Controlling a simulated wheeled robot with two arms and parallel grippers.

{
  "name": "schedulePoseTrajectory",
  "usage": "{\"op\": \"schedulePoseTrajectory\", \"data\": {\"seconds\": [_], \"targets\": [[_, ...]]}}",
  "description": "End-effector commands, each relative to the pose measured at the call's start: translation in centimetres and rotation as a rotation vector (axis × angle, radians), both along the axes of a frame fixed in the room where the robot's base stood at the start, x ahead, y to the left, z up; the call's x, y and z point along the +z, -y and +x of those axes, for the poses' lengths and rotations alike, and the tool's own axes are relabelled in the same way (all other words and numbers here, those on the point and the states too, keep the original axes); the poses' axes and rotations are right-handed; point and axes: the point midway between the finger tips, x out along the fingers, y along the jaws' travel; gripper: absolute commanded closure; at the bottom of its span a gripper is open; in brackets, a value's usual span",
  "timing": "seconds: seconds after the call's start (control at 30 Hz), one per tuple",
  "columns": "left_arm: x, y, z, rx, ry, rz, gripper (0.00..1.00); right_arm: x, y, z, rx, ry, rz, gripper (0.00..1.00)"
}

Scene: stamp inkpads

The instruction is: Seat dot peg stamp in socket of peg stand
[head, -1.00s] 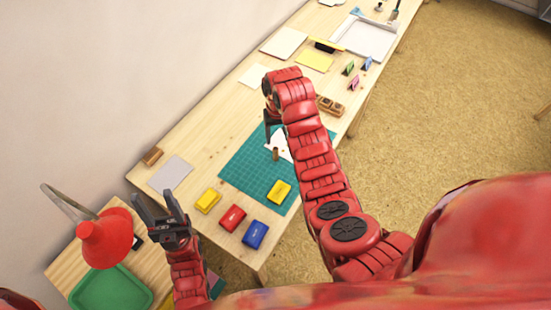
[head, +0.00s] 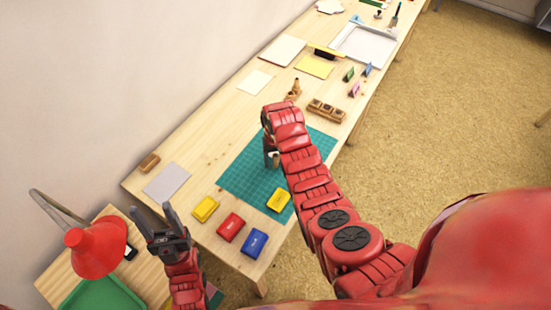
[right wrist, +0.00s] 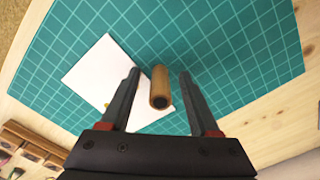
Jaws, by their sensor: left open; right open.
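A small wooden peg stamp (right wrist: 160,84) with a dark round end stands on the teal cutting mat (right wrist: 225,40), next to a white card (right wrist: 90,75). In the right wrist view my right gripper (right wrist: 159,75) is open, with a finger on each side of the peg and visible gaps between. In the head view the right gripper (head: 271,158) is low over the mat, partly hidden by my arm. A wooden stand with sockets (head: 327,110) lies beyond the mat; wooden blocks also show at the left edge of the wrist view. My left gripper (head: 163,222) is open and empty.
Yellow (head: 205,208), red (head: 230,226) and blue (head: 254,242) inkpads sit at the near table end, with another yellow one (head: 279,199) on the mat. A wooden figure-like piece (head: 293,91) stands near the stand. A red lamp (head: 97,247) is at left.

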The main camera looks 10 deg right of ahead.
Motion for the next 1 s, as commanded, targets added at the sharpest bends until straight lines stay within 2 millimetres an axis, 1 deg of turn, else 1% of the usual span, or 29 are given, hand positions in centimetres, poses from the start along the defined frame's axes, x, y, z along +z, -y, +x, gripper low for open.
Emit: {"op": "schedulePoseTrajectory", "data": {"seconds": [0.1,0.3,0.47,0.6,0.63,0.67,1.0], "targets": [[0.12,0.0,0.0,0.0,0.0,0.0,0.44,-0.38,0.01,-0.02,0.0,0.0,0.0,0.38],[0.08,0.0,0.0,0.0,0.0,0.0,0.44,-0.39,-0.01,0.02,0.0,0.002,0.0,0.38],[0.07,0.0,0.0,0.0,0.0,0.0,0.44,-0.37,-0.01,0.02,0.0,0.002,0.0,0.67],[0.08,0.0,0.0,0.0,0.0,0.0,0.44,-0.35,-0.01,0.03,0.0,0.002,0.0,0.92],[0.08,0.0,0.0,0.0,0.0,0.0,0.44,-0.35,-0.01,0.03,0.0,0.002,0.0,0.97],[0.08,-0.01,0.0,0.0,0.0,0.0,0.44,-0.35,-0.01,0.03,0.0,0.002,0.0,1.0],[0.07,0.0,0.0,0.0,0.0,0.0,0.44,-0.34,-0.02,0.03,0.0,0.002,0.0,1.0]]}}
